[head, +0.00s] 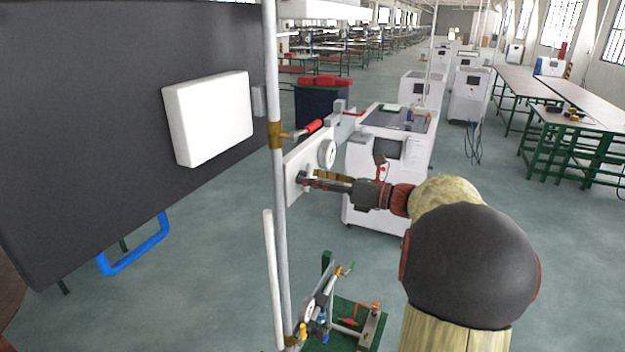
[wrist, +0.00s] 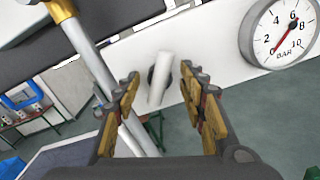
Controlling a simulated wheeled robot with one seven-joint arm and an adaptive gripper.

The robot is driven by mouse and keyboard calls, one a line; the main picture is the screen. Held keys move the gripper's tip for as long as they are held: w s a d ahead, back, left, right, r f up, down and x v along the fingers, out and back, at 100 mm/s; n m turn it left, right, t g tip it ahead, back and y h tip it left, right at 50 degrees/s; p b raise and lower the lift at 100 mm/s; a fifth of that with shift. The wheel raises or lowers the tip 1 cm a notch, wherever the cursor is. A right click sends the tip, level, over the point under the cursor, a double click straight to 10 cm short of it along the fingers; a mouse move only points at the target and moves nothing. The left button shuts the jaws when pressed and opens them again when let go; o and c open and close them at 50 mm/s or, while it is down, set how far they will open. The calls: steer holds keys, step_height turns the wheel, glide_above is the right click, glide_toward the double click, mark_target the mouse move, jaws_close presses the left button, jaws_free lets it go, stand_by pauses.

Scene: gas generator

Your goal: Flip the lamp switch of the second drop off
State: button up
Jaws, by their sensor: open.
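A white stick-like lever (wrist: 160,78) on a dark round base stands out from a white panel (wrist: 212,32) in the wrist view. It is the only switch-like part near my gripper, but no label shows that it is the lamp switch. My gripper (wrist: 158,82) is open, with one finger on each side of the lever and visible gaps between. In the head view my gripper (head: 306,180) reaches the lower part of the white panel (head: 293,168); there the lever is mostly hidden by the fingers. Nothing is held.
A round pressure gauge (wrist: 280,30) sits right of the lever, its needle near the low end. A vertical grey pipe (head: 279,200) with a red-handled valve (head: 313,126) stands left of the panel. A large dark board (head: 100,130) fills the left.

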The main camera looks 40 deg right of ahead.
steer(key=shift+c, duration=0.9)
jaws_close()
steer(key=shift+f+n+b, duration=0.1)
steer(key=shift+n+b, duration=0.3)
steer(key=shift+b, duration=0.1)
steer(key=n+b, duration=0.6)
steer(key=shift+d+b, duration=0.1)
steer(key=shift+b, duration=0.3)
steer(key=shift+o, duration=0.8)
jaws_free()
